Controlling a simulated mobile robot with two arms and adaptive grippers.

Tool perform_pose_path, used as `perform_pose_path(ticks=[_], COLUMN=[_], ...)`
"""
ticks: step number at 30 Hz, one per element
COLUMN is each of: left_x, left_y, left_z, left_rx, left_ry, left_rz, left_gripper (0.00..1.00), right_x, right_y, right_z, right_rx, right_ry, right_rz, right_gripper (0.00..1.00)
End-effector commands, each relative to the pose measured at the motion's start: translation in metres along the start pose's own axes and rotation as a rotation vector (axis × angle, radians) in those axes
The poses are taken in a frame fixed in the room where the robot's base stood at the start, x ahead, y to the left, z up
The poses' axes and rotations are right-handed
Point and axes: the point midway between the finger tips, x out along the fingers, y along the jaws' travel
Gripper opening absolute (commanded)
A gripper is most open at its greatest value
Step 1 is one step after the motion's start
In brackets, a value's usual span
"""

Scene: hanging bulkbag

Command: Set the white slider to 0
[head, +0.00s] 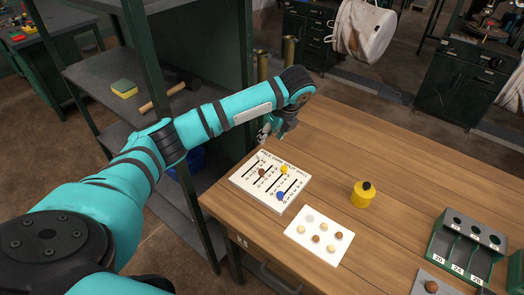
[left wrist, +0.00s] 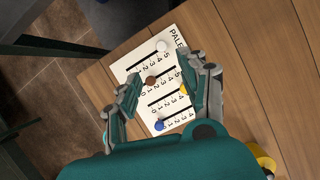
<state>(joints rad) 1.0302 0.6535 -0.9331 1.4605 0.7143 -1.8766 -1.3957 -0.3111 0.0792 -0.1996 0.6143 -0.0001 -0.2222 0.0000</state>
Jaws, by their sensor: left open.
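The white board (head: 243,179) with several slotted tracks lies on the wooden table's near left corner. In the left wrist view, the white slider (left wrist: 162,45) sits at the upper right end of its track, seemingly by the 5. A brown slider (left wrist: 151,80), a yellow slider (left wrist: 184,89) and a blue slider (left wrist: 159,125) sit on the other tracks. My left gripper (left wrist: 165,69) is open and empty above the board, its fingers apart on either side of the view. In the head view, my left gripper (head: 273,130) hangs beyond the board's far edge. My right gripper is out of view.
A white card (head: 311,256) with several round pieces lies in front of the board. A yellow canister (head: 363,194) stands right of it, and a green numbered holder (head: 490,239) stands further right. A dark shelf (head: 118,80) stands left of the table. The table's far middle is clear.

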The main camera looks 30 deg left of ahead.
Motion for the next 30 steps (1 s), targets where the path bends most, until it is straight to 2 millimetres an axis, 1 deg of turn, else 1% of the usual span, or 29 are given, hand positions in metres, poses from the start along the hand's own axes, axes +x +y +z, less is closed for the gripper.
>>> perform_pose_path(ticks=[1, 4, 9, 12, 15, 18, 21, 30], left_x=[0.012, 0.034, 0.071, 0.089, 0.104, 0.114, 0.119, 0.121], left_y=[0.002, 0.002, 0.001, 0.001, 0.0, 0.0, 0.0, 0.0], left_z=[0.0, 0.001, 0.0, 0.0, -0.001, 0.0, 0.0, 0.0], left_rx=[-0.001, -0.002, -0.002, -0.002, -0.001, -0.001, -0.002, -0.001], left_ry=[0.0, 0.0, 0.0, 0.0, 0.0, 0.0, 0.0, -0.001], left_rz=[0.006, 0.005, 0.004, 0.002, 0.001, 0.0, -0.001, -0.002], left_gripper=[0.43, 0.43, 0.43, 0.43, 0.43, 0.43, 0.43, 0.43], right_x=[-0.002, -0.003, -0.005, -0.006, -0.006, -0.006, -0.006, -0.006], right_y=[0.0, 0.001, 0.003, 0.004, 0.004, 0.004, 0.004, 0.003], right_z=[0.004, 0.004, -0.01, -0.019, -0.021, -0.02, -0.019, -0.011], right_rx=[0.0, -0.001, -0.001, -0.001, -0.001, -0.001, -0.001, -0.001], right_ry=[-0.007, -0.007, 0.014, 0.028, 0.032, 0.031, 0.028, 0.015], right_rz=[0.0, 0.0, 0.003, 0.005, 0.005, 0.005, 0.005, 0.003], right_gripper=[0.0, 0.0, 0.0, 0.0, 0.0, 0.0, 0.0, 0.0])
